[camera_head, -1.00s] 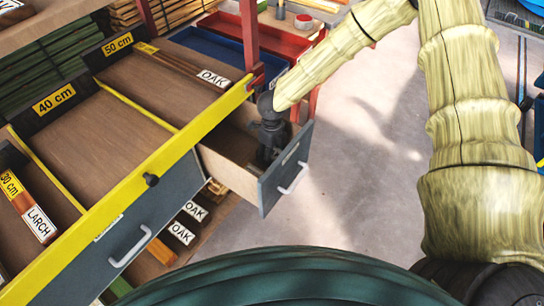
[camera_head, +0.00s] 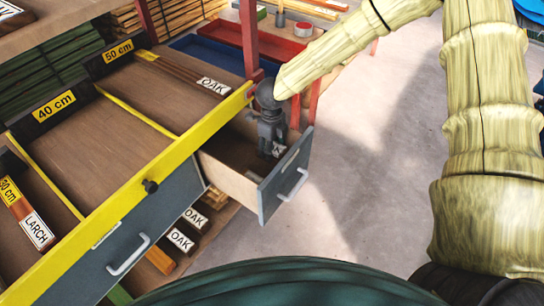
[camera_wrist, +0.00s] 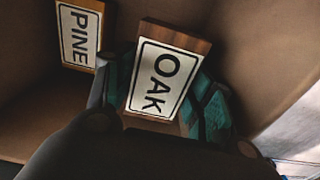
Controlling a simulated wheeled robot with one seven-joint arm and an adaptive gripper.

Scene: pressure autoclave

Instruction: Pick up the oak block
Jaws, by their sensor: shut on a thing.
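The oak block (camera_wrist: 160,75) is a brown wooden block with a white label reading OAK. In the wrist view it stands between the two teal-padded fingers of my gripper (camera_wrist: 165,100), which are shut on it. In the head view my gripper (camera_head: 270,135) reaches down into the open drawer (camera_head: 232,174); the block is mostly hidden there, with a small bit of a white label near the fingers. I cannot tell whether the block is clear of the drawer floor.
A block labelled PINE (camera_wrist: 77,35) lies in the same drawer, close to the left. The drawer's grey front (camera_head: 287,177) and wooden walls surround my gripper. A yellow-edged bench (camera_head: 140,175) stands left, with long OAK pieces (camera_head: 190,74) on top. A red post (camera_head: 249,40) rises behind.

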